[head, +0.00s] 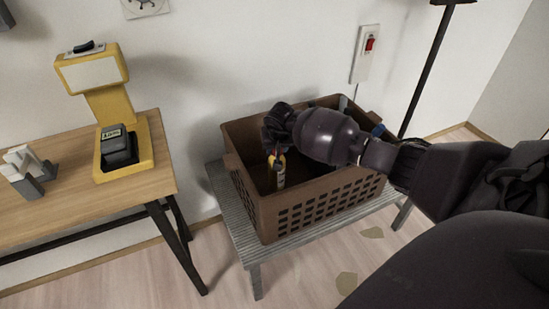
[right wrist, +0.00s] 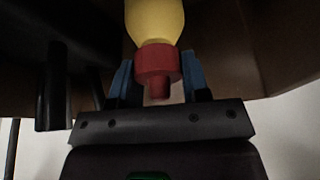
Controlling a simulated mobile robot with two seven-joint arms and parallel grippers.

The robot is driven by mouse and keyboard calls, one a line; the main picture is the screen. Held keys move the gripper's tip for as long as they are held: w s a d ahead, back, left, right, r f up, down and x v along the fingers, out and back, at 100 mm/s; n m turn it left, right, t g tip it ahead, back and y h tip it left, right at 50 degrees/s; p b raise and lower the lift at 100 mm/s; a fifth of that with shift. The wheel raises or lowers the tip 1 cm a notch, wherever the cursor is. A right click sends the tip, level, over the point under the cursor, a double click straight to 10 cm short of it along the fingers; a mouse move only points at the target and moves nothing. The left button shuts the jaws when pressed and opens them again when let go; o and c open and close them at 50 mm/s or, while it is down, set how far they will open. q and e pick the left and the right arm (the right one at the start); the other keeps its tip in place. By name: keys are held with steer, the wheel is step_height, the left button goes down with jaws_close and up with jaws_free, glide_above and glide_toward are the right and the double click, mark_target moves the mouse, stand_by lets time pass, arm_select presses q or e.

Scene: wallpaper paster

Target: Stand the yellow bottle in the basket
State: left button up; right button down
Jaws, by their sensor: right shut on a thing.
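The yellow bottle (head: 280,178) has a red cap and shows inside the brown basket (head: 260,216), beside the basket's left part. My right gripper (head: 276,158) reaches in over the basket and is shut on the bottle near its cap. In the right wrist view the yellow body (right wrist: 155,20) and red cap lie between the blue fingers of my right gripper (right wrist: 158,75). The bottle looks about upright in the head view. Whether its base touches the basket floor is hidden. My left gripper is not in view.
The basket stands on a grey slatted bench (head: 240,232) against the wall. A wooden table (head: 60,205) at left holds a yellow machine (head: 130,170) and a grey-white object (head: 25,172). A black pole (head: 425,70) stands behind at right. A red switch (head: 369,44) is on the wall.

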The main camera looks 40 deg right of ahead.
steer(key=shift+f, duration=0.35)
step_height(320, 180, down, 4)
steer(key=shift+f+b, duration=0.1)
steer(key=shift+b, duration=0.4)
steer(key=shift+f, duration=0.1)
steer(key=shift+r, duration=0.2)
steer(key=shift+f, duration=0.2)
steer(key=c, duration=0.8)
jaws_free()
steer(key=shift+o, duration=1)
